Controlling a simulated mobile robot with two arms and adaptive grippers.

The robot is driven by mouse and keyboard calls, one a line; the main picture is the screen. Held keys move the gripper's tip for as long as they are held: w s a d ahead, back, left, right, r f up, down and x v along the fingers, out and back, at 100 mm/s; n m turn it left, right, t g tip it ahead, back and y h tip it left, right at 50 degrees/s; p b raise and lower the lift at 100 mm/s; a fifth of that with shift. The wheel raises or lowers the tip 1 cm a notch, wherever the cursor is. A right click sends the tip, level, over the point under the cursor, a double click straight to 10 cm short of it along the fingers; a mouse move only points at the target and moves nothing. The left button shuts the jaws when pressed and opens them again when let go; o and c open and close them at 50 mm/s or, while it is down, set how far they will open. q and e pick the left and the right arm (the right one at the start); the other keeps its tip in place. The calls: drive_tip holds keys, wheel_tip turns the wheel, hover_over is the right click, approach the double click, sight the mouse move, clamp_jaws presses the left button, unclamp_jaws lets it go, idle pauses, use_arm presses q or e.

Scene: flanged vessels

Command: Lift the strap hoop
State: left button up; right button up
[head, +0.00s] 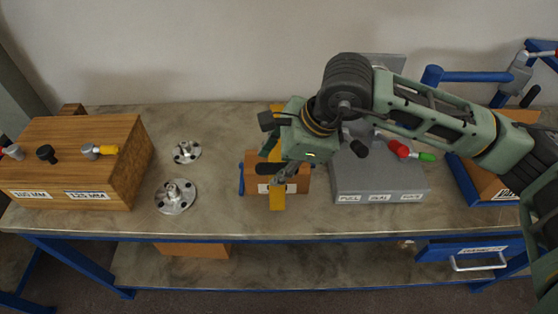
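A yellow strap (277,200), which looks like the strap hoop, runs front to back over a small wooden block (302,184) in the middle of the bench. Its front end hangs down over the block's labelled face, and a bit of it shows behind my gripper. My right gripper (284,178) points down at the strap, directly over the block. The gripper body hides the middle of the strap, and I cannot tell whether the fingers touch it or are closed. My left gripper is not in view.
Two metal flanges (175,196) and (187,152) lie to the left. A large wooden box (75,160) stands at the far left. Bench room (220,215) is free in front.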

clamp_jaws()
drive_tip(key=shift+r, duration=0.1)
idle(0.4)
